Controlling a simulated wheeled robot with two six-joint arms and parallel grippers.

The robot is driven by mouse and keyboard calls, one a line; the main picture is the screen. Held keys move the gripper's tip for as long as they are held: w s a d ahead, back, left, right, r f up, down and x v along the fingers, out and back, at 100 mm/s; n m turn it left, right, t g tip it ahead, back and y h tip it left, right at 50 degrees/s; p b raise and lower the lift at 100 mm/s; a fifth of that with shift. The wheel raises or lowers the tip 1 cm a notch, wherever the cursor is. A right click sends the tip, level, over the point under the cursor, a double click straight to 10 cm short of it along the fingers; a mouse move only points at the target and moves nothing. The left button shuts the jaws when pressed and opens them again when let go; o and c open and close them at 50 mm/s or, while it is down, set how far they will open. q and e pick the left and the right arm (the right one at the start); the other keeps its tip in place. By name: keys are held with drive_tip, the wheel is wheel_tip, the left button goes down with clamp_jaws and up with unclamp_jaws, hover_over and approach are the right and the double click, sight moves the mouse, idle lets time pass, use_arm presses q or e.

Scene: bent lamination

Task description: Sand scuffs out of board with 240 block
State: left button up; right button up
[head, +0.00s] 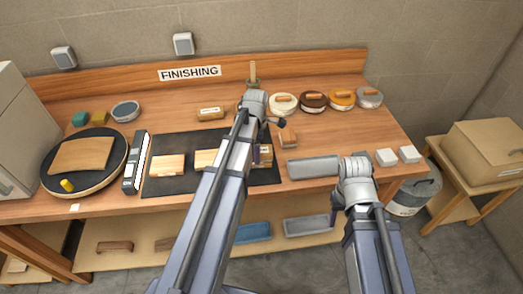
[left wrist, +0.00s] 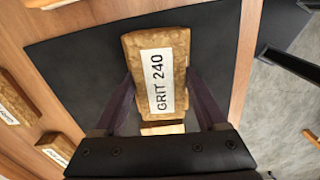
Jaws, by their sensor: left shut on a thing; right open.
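The curved wooden board (head: 82,155) lies on a round black turntable (head: 48,178) at the left of the bench; scuffs are too small to make out. My left gripper (left wrist: 163,103) is shut on the block labelled GRIT 240 (left wrist: 175,48), gripping its sides over the dark mat (left wrist: 85,60). In the head view this block (head: 266,154) is at the mat's right end, partly hidden by my left arm. Whether it touches the mat is unclear. My right gripper (head: 334,216) is open, near the bench's front edge at the right, its fingers only partly visible.
Other blocks (head: 168,166) lie on the mat (head: 185,140). A yellow peg (head: 67,185) is at the turntable's front. A grey tray (head: 313,167) lies beside my right arm. Round pads (head: 313,101) line the back right.

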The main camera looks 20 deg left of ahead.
use_arm(q)
drive_tip(key=shift+s+a, duration=0.2)
drive_tip(key=shift+a, duration=0.25)
drive_tip(key=shift+s+a, duration=0.35)
drive_tip(key=shift+a, duration=0.35)
drive_tip(key=shift+s+a, duration=0.3)
drive_tip(key=shift+a, duration=0.4)
drive_tip(key=shift+w+f, duration=0.1)
drive_tip(key=shift+d, duration=0.1)
drive_tip(key=shift+w+d, duration=0.35)
drive_tip(key=shift+d, duration=0.3)
drive_tip(key=shift+w+d, duration=0.3)
drive_tip(key=shift+d, duration=0.35)
